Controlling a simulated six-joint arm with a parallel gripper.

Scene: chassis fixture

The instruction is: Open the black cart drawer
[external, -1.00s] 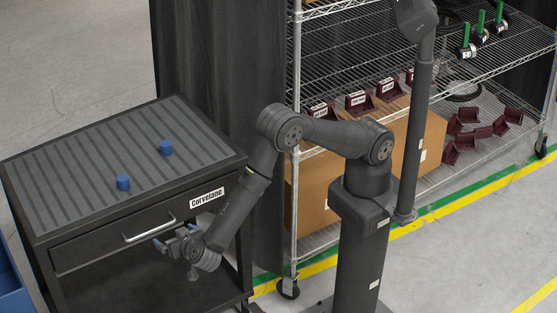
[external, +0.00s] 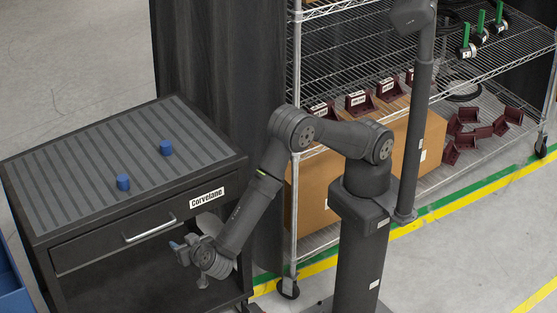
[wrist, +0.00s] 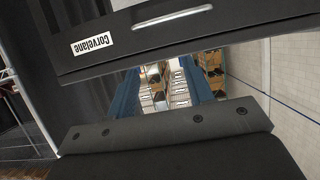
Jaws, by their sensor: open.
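The black cart (external: 215,160) stands at the left of the external view, with its drawer (external: 100,249) closed flush in the front. A silver bar handle (external: 150,229) runs across the drawer front. In the wrist view the drawer front (wrist: 210,35) fills the top, tilted, with the handle (wrist: 172,17) near the upper edge. My gripper (external: 178,250) is open and empty, just below and right of the handle, apart from it. Its blue fingers (wrist: 160,80) show in the wrist view, below the drawer front, with nothing between them.
Two blue cylinders (external: 123,182) (external: 166,147) stand on the cart's ribbed top. A wire shelf rack (external: 295,180) with cardboard boxes is behind my arm at the right. A blue bin (external: 10,285) is at the lower left. Under the drawer the cart is open.

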